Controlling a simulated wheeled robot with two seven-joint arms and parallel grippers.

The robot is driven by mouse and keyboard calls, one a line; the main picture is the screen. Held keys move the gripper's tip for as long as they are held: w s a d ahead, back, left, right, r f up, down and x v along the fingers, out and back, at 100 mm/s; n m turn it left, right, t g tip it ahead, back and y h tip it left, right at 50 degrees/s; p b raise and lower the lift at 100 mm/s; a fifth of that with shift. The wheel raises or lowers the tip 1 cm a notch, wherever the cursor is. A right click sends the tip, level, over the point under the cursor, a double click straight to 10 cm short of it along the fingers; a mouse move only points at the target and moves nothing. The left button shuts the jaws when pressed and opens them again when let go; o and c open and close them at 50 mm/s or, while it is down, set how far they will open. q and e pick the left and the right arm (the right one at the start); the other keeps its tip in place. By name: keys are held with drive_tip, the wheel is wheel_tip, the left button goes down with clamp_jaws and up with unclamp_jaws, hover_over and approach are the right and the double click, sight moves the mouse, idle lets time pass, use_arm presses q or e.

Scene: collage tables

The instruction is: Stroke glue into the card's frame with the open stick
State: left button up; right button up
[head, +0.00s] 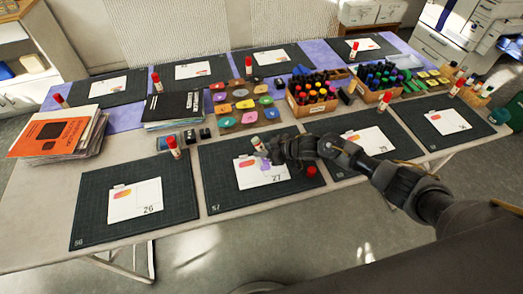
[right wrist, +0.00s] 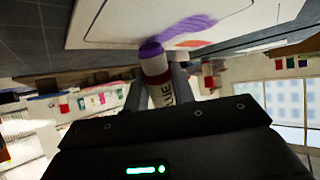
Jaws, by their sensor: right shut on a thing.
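The card (head: 252,180) marked 27 lies on a dark cutting mat (head: 222,198) at the front middle of the table. It has a printed orange-red patch and a purple glue streak, seen close in the right wrist view (right wrist: 188,31). My right gripper (head: 270,151) is shut on the glue stick (head: 259,146), above the card's upper part. In the right wrist view the stick (right wrist: 157,72) shows its bare purple tip at the card; I cannot tell whether they touch. A red cap (head: 311,171) stands on the mat right of the card. My left gripper is out of view.
Other mats with cards and glue sticks lie around, such as card 26 (head: 134,201) to the left. Behind are a book stack (head: 60,137), black booklets (head: 172,106), coloured pads (head: 241,104) and marker boxes (head: 314,107). My right arm crosses the mat to the right.

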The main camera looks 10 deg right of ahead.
drive_tip(key=shift+d, duration=0.5)
drive_tip(key=shift+s+p, duration=1.25)
drive_tip(key=shift+s, duration=0.05)
drive_tip(key=shift+s+f, duration=0.1)
drive_tip(key=shift+s, duration=0.2)
drive_tip(key=shift+s+p, duration=0.6)
drive_tip(key=shift+p, duration=0.1)
drive_tip(key=shift+s, duration=0.25)
